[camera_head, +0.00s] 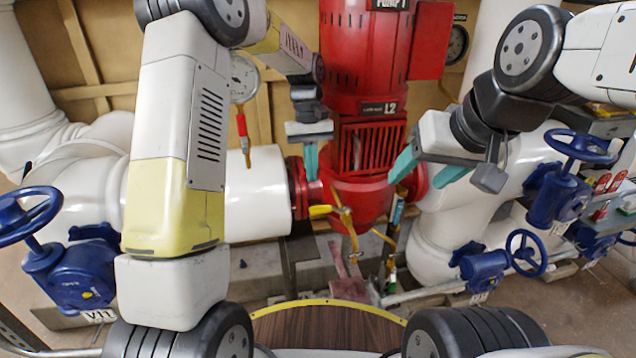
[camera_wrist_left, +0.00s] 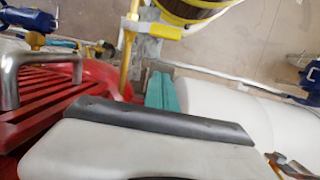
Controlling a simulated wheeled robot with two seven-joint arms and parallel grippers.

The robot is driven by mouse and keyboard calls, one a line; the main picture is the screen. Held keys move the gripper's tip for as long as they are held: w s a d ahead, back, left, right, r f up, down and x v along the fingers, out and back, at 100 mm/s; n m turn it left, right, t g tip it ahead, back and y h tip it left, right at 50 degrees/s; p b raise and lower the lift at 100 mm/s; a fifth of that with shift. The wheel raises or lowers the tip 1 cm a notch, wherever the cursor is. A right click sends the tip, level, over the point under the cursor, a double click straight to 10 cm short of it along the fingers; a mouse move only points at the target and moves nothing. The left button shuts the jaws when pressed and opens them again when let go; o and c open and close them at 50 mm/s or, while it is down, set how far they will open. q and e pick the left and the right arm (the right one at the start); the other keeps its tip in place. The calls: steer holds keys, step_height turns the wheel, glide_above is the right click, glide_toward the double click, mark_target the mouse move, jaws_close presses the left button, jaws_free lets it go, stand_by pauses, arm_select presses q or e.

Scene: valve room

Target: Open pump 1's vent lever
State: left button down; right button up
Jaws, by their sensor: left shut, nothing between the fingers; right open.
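The red pump 1 (camera_head: 365,60) stands upright in the middle, with its name plate at the top edge. A yellow lever (camera_head: 321,211) sits on a thin yellow pipe low at the pump's front; it also shows in the left wrist view (camera_wrist_left: 152,28). My left gripper (camera_head: 311,176) is shut and empty, its teal fingers pointing down just above and left of the yellow lever, apart from it. In the left wrist view the teal fingers (camera_wrist_left: 160,92) point toward the lever side. My right gripper (camera_head: 428,178) is open and empty, right of the pump.
A gauge (camera_head: 243,78) with a red-handled valve (camera_head: 242,128) hangs on the left. Blue handwheel valves (camera_head: 75,270) stand left and right (camera_head: 556,190). White pipes flank the pump. A round wooden top with yellow rim (camera_head: 325,330) lies in front.

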mark_target(331, 210)
arm_select(q)
steer(key=s+d+f, duration=0.1)
steer(key=s+f, duration=0.3)
steer(key=shift+s+d, duration=0.15)
steer(key=shift+s, duration=0.25)
